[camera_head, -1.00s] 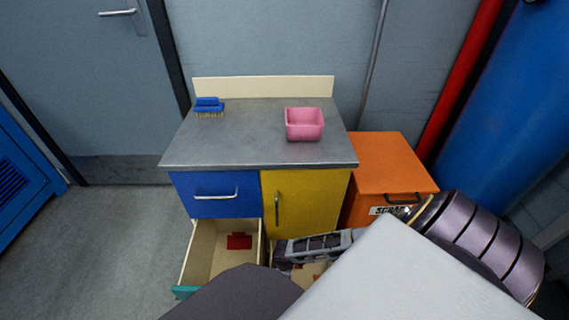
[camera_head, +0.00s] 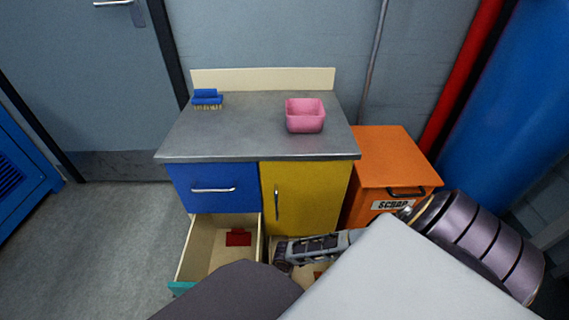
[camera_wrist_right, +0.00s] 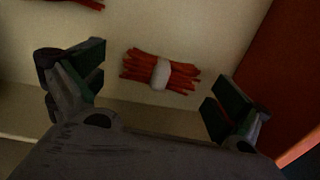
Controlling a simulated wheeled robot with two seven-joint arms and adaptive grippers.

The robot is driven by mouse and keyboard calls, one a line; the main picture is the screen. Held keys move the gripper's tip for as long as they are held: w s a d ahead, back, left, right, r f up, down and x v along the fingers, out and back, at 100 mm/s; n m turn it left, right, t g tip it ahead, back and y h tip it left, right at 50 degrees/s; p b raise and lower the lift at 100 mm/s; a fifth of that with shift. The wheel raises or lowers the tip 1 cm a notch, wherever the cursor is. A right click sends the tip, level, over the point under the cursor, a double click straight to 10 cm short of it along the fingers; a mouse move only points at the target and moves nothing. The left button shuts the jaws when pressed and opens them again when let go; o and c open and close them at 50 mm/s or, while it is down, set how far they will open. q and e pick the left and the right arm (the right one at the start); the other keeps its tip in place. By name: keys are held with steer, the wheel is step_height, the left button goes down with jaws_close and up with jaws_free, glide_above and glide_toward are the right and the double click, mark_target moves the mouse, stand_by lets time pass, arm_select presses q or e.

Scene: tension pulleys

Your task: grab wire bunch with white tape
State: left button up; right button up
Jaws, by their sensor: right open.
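A bunch of red wires wrapped with white tape (camera_wrist_right: 160,74) lies on a pale drawer floor in the right wrist view. My right gripper (camera_wrist_right: 155,92) is open, with one finger to each side of the bunch; nothing is held. In the head view my right gripper (camera_head: 283,256) reaches into the right drawer, in front of the yellow door. There a little red (camera_head: 317,274) shows beside it, mostly hidden by my arm. Another red bunch (camera_wrist_right: 78,3) is cut off at the top of the wrist view; its tape is not visible. My left gripper is not in view.
The open left drawer (camera_head: 190,258) holds a red bunch (camera_head: 238,237). Above are a grey worktop (camera_head: 245,135), a blue brush (camera_head: 207,98) and a pink bin (camera_head: 305,116). An orange scrap box (camera_head: 398,160) stands to the right. Floor at left is clear.

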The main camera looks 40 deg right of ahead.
stand_by(0.5)
steer(key=c, duration=1)
steer(key=shift+c, duration=0.2)
steer(key=shift+r+p, duration=0.65)
steer(key=shift+r, duration=0.35)
step_height(320, 180, up, 6)
steer(key=p, duration=0.3)
steer(key=shift+r, duration=0.1)
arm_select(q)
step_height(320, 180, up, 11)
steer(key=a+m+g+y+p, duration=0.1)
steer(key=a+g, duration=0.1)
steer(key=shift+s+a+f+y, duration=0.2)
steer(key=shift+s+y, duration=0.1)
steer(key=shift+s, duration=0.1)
arm_select(e)
steer(key=shift+r, duration=0.85)
